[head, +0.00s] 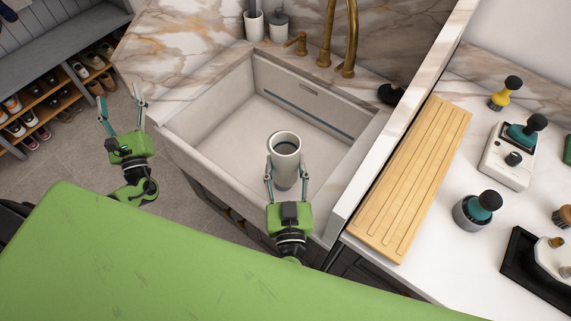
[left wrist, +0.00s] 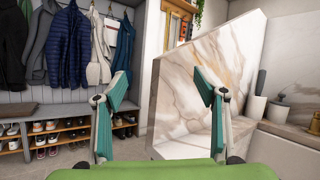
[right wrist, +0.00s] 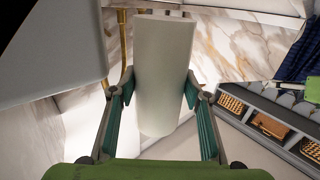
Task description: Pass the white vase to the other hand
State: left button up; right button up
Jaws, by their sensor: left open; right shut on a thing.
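The white vase (head: 285,160) is a tall plain cylinder with a dark open mouth. It is upright in the head view, over the near part of the sink. My right gripper (head: 286,178) is shut on the vase, one finger on each side of it. In the right wrist view the vase (right wrist: 162,75) stands between the teal finger pads. My left gripper (head: 123,112) is open and empty to the left, in front of the sink's left corner and well apart from the vase. The left wrist view shows nothing between its fingers (left wrist: 160,92).
The sink (head: 222,112) has a raised rim and a brass tap (head: 348,45) behind it. A wooden board (head: 415,175) lies on the right counter, with brushes and a white device (head: 508,155) beyond. A shoe bench (head: 50,55) stands far left. Space between my grippers looks clear.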

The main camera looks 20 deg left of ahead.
pick_arm(q)
jog(key=s+a+f+n+g, duration=0.2)
jog(key=s+f+n+g, duration=0.15)
jog(key=f, duration=0.45)
jog(key=s+a+f+n+g+h, duration=0.1)
jog(key=s+a+f+n+g, duration=0.2)
jog(key=f, duration=0.6)
jog(key=s+a+f+n+g, duration=0.1)
jog(key=s+f+g, duration=0.35)
jog(key=f, duration=0.35)
jog(key=s+d+f+n+g+h, duration=0.25)
jog(key=s+d+f, duration=0.3)
jog(key=f, duration=0.35)
jog(key=s+d+f+n+g+h, duration=0.2)
jog(key=s+d+f+n, duration=0.15)
jog(key=s+f, duration=0.35)
jog(key=s+d+f+n+h, duration=0.2)
jog(key=s+d+f, duration=0.3)
jog(key=d, duration=0.6)
jog(key=s+d+f+n+g+h, duration=0.1)
jog(key=s+d+f+n+h, duration=0.2)
jog(key=d, duration=0.8)
jog(key=s+d+f+n+g+h, duration=0.1)
jog(key=s+d+f+n+h, duration=0.2)
jog(key=d, duration=0.8)
jog(key=s+f+n, duration=0.2)
jog(key=s+f, duration=0.1)
jog(key=shift+s+f, duration=0.3)
jog(key=shift+f, duration=0.1)
